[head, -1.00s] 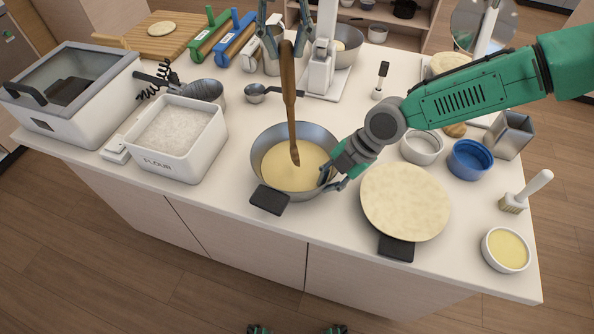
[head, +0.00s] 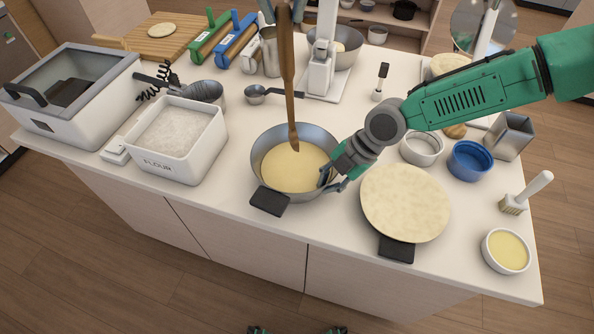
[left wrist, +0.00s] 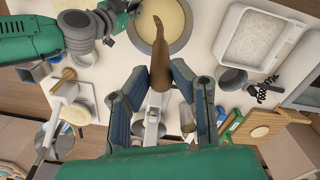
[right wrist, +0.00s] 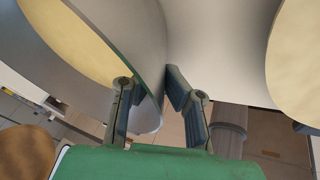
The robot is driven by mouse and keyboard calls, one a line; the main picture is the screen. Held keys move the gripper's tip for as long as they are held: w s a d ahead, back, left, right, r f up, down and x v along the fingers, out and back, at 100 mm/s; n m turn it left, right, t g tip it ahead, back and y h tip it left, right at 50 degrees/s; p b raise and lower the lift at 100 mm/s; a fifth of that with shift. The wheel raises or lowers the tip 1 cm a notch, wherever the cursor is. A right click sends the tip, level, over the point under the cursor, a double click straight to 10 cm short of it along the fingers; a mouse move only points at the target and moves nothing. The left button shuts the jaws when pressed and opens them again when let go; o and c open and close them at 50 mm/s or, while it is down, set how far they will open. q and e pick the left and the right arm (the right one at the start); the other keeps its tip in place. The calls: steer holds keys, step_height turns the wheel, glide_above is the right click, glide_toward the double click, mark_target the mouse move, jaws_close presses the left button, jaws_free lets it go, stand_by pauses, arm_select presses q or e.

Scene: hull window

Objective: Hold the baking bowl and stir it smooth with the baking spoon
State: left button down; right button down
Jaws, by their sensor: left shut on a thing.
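The baking bowl (head: 268,180) is a grey metal bowl with pale yellow batter, near the front of the counter. The wooden baking spoon (head: 289,85) stands steeply in it, its lower end at the batter. In the left wrist view my left gripper (left wrist: 158,80) is shut on the spoon's handle (left wrist: 160,45); in the head view this gripper is out of frame. My right gripper (head: 333,182) is at the bowl's right rim. In the right wrist view the bowl wall (right wrist: 148,45) passes between its fingers (right wrist: 160,95); whether they grip it is unclear.
A flour box (head: 173,165) stands left of the bowl. A flat round pale disc (head: 405,202) on a black-handled base sits close on its right. A white bowl (head: 420,152) and a blue bowl (head: 468,162) are beyond. A measuring spoon (head: 256,95) lies behind the bowl.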

steer(key=shift+d+f, duration=0.1)
stand_by(1.5)
steer(key=shift+c, duration=0.2)
jaws_free()
steer(key=shift+w, duration=0.1)
stand_by(0.9)
steer(key=shift+o, duration=0.2)
